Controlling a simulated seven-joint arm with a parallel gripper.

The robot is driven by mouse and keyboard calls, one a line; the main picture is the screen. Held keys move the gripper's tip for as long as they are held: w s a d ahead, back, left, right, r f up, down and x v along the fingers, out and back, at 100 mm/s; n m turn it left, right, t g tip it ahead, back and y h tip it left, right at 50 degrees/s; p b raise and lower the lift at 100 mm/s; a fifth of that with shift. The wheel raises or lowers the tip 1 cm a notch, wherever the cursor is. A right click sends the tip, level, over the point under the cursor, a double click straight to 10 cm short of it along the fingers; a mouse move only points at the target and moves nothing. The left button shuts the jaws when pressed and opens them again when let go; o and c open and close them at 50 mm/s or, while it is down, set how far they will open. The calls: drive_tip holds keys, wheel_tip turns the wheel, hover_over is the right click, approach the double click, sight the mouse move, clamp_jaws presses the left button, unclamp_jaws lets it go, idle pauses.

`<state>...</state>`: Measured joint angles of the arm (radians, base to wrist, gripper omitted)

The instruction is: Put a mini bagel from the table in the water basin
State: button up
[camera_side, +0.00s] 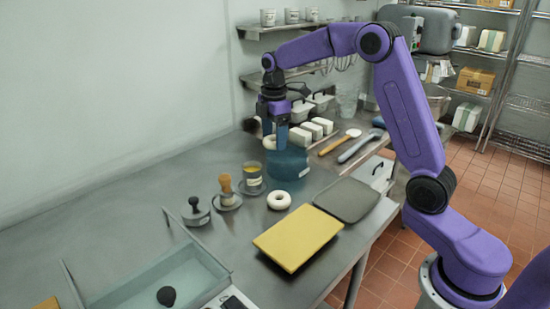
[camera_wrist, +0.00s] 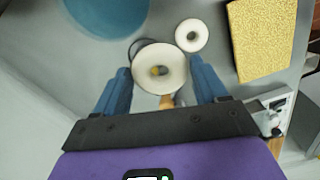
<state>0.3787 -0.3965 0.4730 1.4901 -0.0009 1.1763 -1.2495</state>
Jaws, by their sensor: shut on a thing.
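My gripper (camera_side: 271,134) is shut on a white ring-shaped mini bagel (camera_wrist: 160,69), held in the air between the two blue fingers, which also show in the wrist view (camera_wrist: 160,80). In the side view the held bagel is mostly hidden by the fingers. The round blue water basin (camera_side: 289,167) stands on the table close to the gripper in the side view. In the wrist view the basin (camera_wrist: 105,14) is at the upper left, apart from the held bagel. A second white bagel (camera_side: 279,200) lies flat on the table, also in the wrist view (camera_wrist: 191,35).
A yellow board (camera_side: 297,238) and a grey mat (camera_side: 346,199) lie right of the loose bagel. A cup with yellow contents (camera_side: 252,175), a wooden-handled tool (camera_side: 227,188) and a dark-knobbed tool (camera_side: 195,210) stand left of the basin. White blocks (camera_side: 311,130) stand behind it.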

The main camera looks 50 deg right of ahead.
drive_tip(key=w+d+m, duration=0.2)
drive_tip(key=w+d, duration=0.2)
drive_tip(key=d, duration=0.6)
drive_tip(key=shift+d+f, duration=0.15)
drive_tip(key=shift+f, duration=5.15)
drive_tip(key=o, duration=1.1)
wheel_tip(320, 180, up, 18)
drive_tip(key=shift+f, duration=0.25)
